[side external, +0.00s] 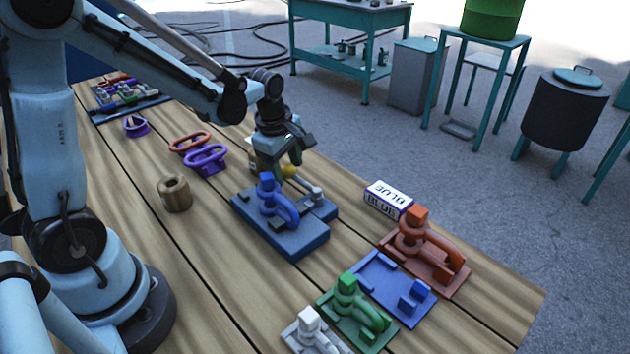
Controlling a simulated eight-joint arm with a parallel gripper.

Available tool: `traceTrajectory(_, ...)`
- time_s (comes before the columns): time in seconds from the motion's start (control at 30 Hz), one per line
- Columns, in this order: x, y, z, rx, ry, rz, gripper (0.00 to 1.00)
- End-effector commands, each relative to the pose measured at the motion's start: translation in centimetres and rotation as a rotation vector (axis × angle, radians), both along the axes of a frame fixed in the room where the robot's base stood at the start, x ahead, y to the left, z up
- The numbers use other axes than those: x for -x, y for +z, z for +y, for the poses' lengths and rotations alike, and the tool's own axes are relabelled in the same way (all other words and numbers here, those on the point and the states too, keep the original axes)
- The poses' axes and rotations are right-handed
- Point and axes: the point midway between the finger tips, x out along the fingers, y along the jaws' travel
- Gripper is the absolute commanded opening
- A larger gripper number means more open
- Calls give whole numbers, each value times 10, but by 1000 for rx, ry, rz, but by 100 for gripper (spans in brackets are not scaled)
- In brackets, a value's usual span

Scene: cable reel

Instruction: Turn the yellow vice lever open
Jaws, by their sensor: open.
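A blue vice (282,236) stands on the wooden bench near the middle of the side external view, with a blue clamp part on top. A small yellow knob (290,171), the visible part of the lever, shows at the back of the vice, just under my gripper. My gripper (280,163) points down over the back of the vice with its jaws open. The fingers are close to the yellow knob; I cannot tell whether they touch it. The rest of the lever is hidden behind the gripper and the clamp part. A grey-white rod end (316,193) shows to the right.
A box marked BLUE (388,200) stands right of the vice. Red (428,255), blue (393,290), green (352,315) and white (312,332) fixtures line the front right. A wooden spool (174,194) and purple (206,160) and orange (188,142) rings lie left.

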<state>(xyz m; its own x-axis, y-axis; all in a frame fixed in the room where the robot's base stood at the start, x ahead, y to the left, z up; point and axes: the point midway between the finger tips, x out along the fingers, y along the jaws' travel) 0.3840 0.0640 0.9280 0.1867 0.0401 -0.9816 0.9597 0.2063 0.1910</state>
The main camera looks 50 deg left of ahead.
Motion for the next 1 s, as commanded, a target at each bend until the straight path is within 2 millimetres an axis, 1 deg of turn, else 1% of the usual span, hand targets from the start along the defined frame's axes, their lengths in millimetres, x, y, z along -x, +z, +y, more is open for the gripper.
traceTrajectory(0.13, 1, 7, 0, 0, 0, -1, 60)
traceTrajectory(0.27, 5, 23, -1, 0, 0, -1, 60)
traceTrajectory(0.7, 18, 92, -4, 0, 0, 0, 60)
traceTrajectory(0.83, 20, 106, -4, 0, 0, 0, 60)
traceTrajectory(1.0, 22, 116, -5, 0, 0, 0, 60)
